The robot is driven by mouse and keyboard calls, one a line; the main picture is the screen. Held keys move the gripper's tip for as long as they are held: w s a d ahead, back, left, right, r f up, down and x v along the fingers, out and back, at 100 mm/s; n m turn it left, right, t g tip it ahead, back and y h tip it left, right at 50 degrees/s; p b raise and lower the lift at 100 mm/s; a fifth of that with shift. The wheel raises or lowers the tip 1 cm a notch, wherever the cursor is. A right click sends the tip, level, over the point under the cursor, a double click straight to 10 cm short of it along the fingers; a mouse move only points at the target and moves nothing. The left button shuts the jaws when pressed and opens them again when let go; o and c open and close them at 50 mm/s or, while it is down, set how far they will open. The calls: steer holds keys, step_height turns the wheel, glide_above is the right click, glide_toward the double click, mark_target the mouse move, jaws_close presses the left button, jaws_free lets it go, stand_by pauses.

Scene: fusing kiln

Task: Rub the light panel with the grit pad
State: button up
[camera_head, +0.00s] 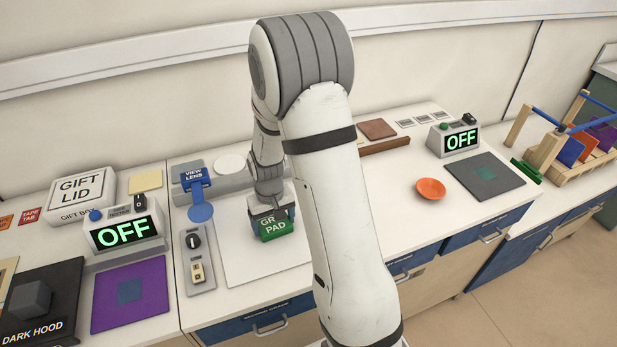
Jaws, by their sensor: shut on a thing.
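My gripper (271,211) points down and is shut on the grit pad (276,231), a green block whose label reads "GR PAD", partly covered. The pad is over or on a plain white flat panel (246,269) on the counter, which I take to be the light panel. I cannot tell whether the pad touches it. My arm hides the right part of the panel.
Left of the panel stand a switch box (197,259) and a blue view lens (200,211). A purple sheet (112,308), an "OFF" display (124,232) and a dark hood (57,285) lie further left. An orange dish (430,188) sits right of my arm.

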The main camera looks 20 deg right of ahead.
steer(key=shift+a, duration=0.8)
steer(key=shift+a+r+p, duration=0.1)
steer(key=shift+r+p, duration=0.25)
steer(key=shift+w+r, duration=0.2)
steer(key=shift+r, duration=0.85)
steer(key=shift+s+r+p, duration=0.2)
steer(key=shift+r+p, duration=1.75)
steer(key=shift+r, duration=0.8)
steer(key=shift+f, duration=0.15)
